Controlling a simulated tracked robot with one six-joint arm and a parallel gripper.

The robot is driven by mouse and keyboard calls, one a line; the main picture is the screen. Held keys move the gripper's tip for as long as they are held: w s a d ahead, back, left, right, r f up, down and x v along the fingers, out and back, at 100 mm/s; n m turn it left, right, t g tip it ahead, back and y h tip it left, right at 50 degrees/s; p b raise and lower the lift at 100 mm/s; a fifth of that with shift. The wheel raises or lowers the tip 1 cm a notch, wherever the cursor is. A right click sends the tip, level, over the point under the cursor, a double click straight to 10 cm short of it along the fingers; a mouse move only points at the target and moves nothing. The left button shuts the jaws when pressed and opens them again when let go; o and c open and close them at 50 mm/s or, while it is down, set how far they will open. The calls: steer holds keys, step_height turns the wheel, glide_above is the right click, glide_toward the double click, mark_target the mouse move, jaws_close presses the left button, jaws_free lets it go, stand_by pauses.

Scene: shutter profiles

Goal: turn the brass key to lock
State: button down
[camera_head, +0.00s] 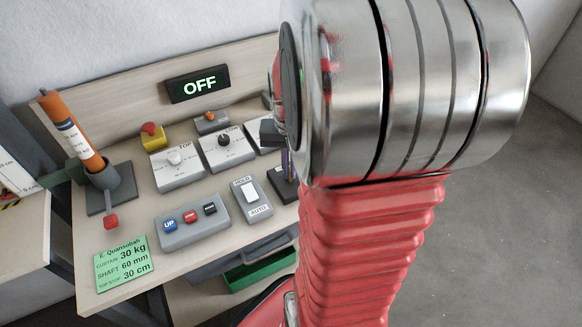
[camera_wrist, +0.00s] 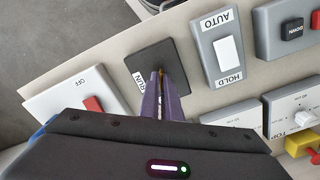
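The black key-switch plate (camera_wrist: 140,57) lies on the bench in the wrist view, with a white label reading RUN beside the key. A small piece of the brass key (camera_wrist: 160,73) shows between the purple fingertips of my gripper (camera_wrist: 161,80). The fingers are close together on either side of it and look shut on it. They hide most of the key, so its exact angle is unclear. In the head view, the plate (camera_head: 284,192) and my purple fingers (camera_head: 287,166) show only partly behind my arm.
A lit sign (camera_head: 199,84) reads OFF. A HOLD/AUTO rocker box (camera_wrist: 226,46) stands close beside the plate. A box with a red switch (camera_wrist: 78,100) marked OFF is on the other side. Several knob and button boxes crowd the bench (camera_head: 140,200).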

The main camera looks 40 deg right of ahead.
steer(key=n, duration=0.6)
steer(key=shift+s+a+f, duration=0.15)
steer(key=shift+s, duration=0.05)
steer(key=shift+n, duration=0.3)
steer(key=c, duration=2)
jaws_free()
steer(key=shift+w, duration=0.1)
steer(key=shift+r, duration=0.2)
steer(key=shift+w+r, duration=0.1)
steer(key=shift+r, duration=0.1)
step_height(320, 180, up, 13)
steer(key=shift+r, duration=0.1)
